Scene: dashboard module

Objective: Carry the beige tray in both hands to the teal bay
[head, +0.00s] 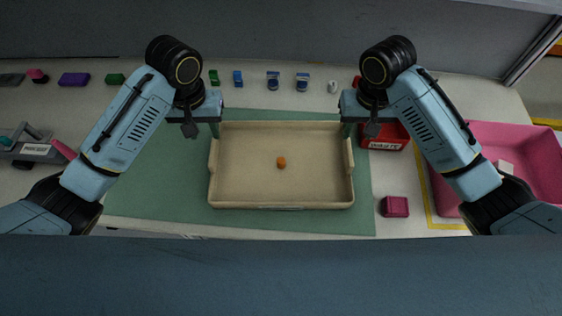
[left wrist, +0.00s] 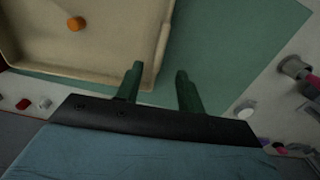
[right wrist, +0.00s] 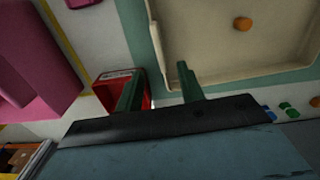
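The beige tray (head: 240,185) lies flat at the middle of the table, with a small orange piece (head: 281,162) on its floor. Under and around it is a teal-green mat (head: 160,200); I cannot tell whether this is the teal bay. My left gripper (head: 205,129) is at the tray's far left corner, and my right gripper (head: 354,129) is at its far right corner. In the left wrist view, the fingers (left wrist: 160,78) are apart near the tray's wall (left wrist: 152,75). In the right wrist view, the fingers (right wrist: 160,78) are also apart, one near the tray's corner. Contact is unclear.
A labelled red bin (head: 393,139) stands close by my right gripper. A pink bin (head: 545,160) is at the far right, and a dark pink block (head: 395,206) lies right of the mat. Several small items line the back. A grey holder (head: 35,149) is at left.

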